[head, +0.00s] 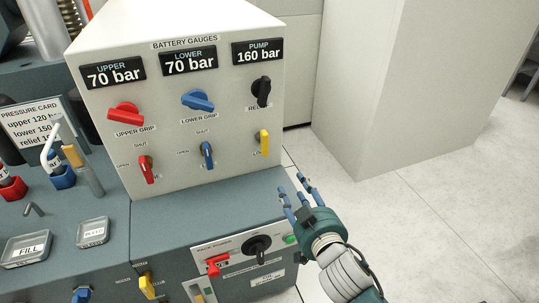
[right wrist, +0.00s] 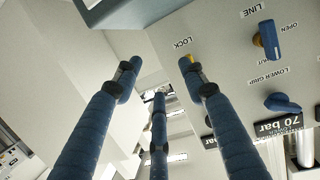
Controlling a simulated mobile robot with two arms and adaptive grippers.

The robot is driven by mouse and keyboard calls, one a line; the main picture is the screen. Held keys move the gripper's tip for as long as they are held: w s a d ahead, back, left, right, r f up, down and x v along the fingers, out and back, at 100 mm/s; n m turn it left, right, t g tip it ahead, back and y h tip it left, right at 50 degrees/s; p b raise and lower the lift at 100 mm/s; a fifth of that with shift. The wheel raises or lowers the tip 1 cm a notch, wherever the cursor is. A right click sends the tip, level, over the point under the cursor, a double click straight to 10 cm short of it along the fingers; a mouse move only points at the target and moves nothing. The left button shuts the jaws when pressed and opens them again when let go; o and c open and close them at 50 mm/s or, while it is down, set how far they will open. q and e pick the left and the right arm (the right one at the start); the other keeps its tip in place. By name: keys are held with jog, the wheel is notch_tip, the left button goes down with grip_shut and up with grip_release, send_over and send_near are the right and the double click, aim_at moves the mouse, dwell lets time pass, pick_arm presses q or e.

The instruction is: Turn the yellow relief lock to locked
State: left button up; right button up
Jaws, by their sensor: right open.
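The yellow relief lock (head: 263,142) is a small handle low on the right side of the grey gauge panel (head: 225,120), under the black relief knob (head: 262,91). Its handle stands roughly upright, and the label behind its lower end is partly covered. My right gripper (head: 299,184) is below and to the right of the lock, apart from it, with its blue fingers spread and empty. In the right wrist view, a bit of yellow shows behind the right fingertip near the LOCK label; the finger hides the rest. My left gripper is not in view.
Red (head: 146,168) and blue (head: 207,155) handles sit left of the lock, below red and blue grip knobs. A lower console (head: 215,215) with a black dial (head: 257,247) juts out below the panel. Floor is open to the right, before a white cabinet (head: 375,80).

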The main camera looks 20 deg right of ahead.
aim_at(268, 144)
notch_tip(268, 144, up, 5)
jog(key=w+a+n+t+y, duration=0.1)
jog(key=w+a+t+y, duration=0.1)
jog(key=w, duration=0.7)
jog(key=w+b, duration=0.1)
jog(key=w, duration=0.2)
jog(key=shift+a+r, duration=0.2)
jog(key=shift+a, duration=0.2)
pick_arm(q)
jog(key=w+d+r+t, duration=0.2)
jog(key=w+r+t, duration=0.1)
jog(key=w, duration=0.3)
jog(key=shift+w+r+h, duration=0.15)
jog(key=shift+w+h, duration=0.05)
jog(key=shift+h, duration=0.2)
pick_arm(e)
jog(key=shift+w, duration=0.6)
grip_shut()
